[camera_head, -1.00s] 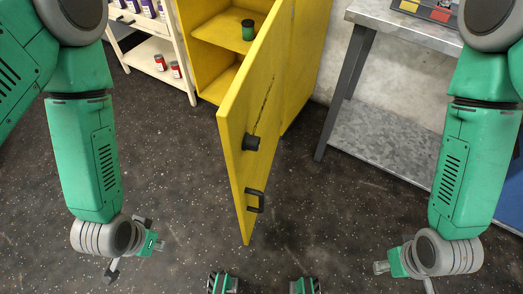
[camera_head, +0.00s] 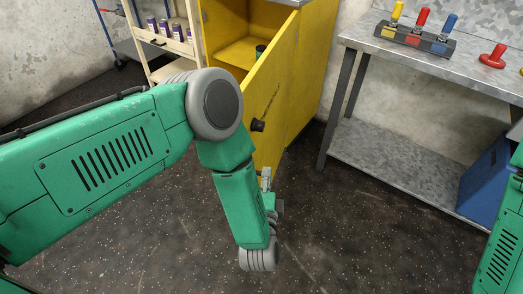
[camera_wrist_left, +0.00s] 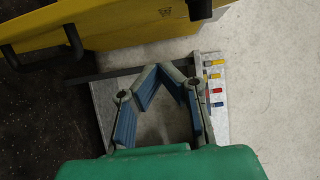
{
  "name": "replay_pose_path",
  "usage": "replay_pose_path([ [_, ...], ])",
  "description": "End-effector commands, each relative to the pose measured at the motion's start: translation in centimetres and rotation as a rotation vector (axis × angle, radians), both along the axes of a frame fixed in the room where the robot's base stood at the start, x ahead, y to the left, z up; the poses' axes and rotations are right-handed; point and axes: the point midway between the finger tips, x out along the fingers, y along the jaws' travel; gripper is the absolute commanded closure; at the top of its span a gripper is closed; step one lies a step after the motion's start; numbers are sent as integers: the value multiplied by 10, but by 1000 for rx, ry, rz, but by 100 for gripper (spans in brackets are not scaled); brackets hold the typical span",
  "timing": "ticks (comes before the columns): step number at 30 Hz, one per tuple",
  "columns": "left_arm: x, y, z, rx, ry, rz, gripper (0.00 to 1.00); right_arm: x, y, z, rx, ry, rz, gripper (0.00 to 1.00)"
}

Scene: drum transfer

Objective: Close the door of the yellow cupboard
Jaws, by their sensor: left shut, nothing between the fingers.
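The yellow cupboard (camera_head: 302,85) stands at the back centre with its door (camera_head: 272,92) partly open; its inside shows left of the door. A black knob (camera_head: 258,125) sits on the door's outer face. In the left wrist view the yellow door (camera_wrist_left: 110,22) crosses the top, with its black bar handle (camera_wrist_left: 73,40) at upper left. My left gripper (camera_head: 267,183) is shut and empty, low beside the door's outer face. In the wrist view its fingertips (camera_wrist_left: 172,70) are below the door; I cannot tell whether they touch it. My right gripper is out of view.
A cream shelf trolley (camera_head: 165,48) with purple cans stands left of the cupboard. A grey metal table (camera_head: 400,50) stands at right, with a row of coloured handles (camera_head: 415,38) on it. A blue bin (camera_head: 487,180) is under it. The dark floor is clear.

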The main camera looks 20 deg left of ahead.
Motion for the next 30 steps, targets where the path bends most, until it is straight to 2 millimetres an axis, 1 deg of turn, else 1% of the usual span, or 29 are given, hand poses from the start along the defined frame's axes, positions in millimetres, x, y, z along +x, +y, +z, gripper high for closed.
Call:
replay_pose_path([
  [5,15,3,2,19,-12,12,100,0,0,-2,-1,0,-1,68],
  [8,32,8,2,17,-13,12,100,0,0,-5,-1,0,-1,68],
  [12,62,16,1,12,-14,14,100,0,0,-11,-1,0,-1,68],
  [18,102,22,1,15,-12,11,100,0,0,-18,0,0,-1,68],
  [21,100,39,2,18,-8,11,100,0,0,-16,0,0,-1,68],
  [24,100,49,3,18,-10,9,100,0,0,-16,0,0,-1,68],
  [30,100,58,2,16,-9,6,100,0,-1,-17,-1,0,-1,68],
])
